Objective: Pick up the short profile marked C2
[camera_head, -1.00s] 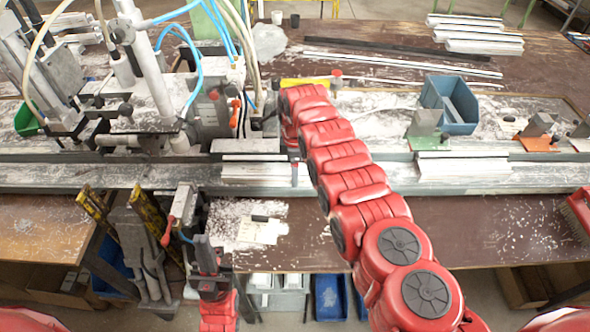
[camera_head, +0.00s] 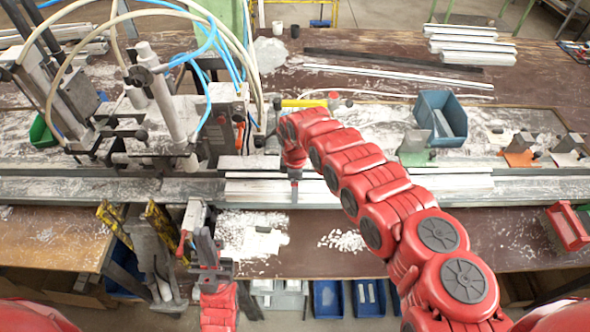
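White short profiles (camera_head: 258,187) lie on the long rail left of centre, and another group of white profiles (camera_head: 455,182) lies on it further right. No C2 mark is legible. My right arm reaches in from the right, and its gripper (camera_head: 294,184) points down at the left group of profiles. The gripper is small and mostly hidden by the arm, so I cannot tell whether it touches or holds one. My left gripper (camera_head: 207,250) is at the lower left, in front of the bench edge and apart from the profiles. Its finger opening is unclear.
A clamp machine with hoses (camera_head: 165,110) stands at the left. A blue bin (camera_head: 441,119) and small fixtures (camera_head: 520,150) stand behind the rail at the right. Long profiles (camera_head: 470,45) lie at the back. Blue bins (camera_head: 328,299) are below the bench front.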

